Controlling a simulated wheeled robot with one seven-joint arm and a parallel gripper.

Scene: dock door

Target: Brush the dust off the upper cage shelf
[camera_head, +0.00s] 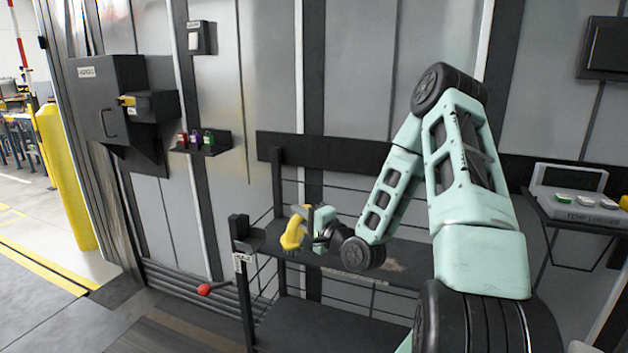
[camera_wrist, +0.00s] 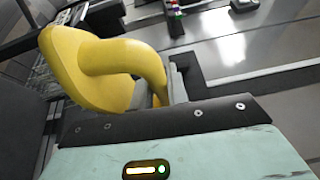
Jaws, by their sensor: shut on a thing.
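The dark cage (camera_head: 300,312) stands against the wall, with an upper shelf (camera_head: 405,277) and a lower one. A pale greyish dust patch (camera_head: 388,264) shows on the upper shelf, partly behind my arm. My gripper (camera_head: 308,226) is shut on a yellow tool (camera_head: 292,232) above the left part of this shelf. The tool also shows in the wrist view (camera_wrist: 125,60) as a thick curved yellow body; no bristles can be made out. I cannot tell whether it touches the shelf.
A dark labelled holder (camera_head: 242,232) sits at the cage's left corner post. A red-ended bar (camera_head: 205,289) sticks out low at left. A small wall ledge (camera_head: 203,146) holds colored items. A console (camera_head: 572,203) stands at right. A yellow bollard (camera_head: 66,180) stands far left.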

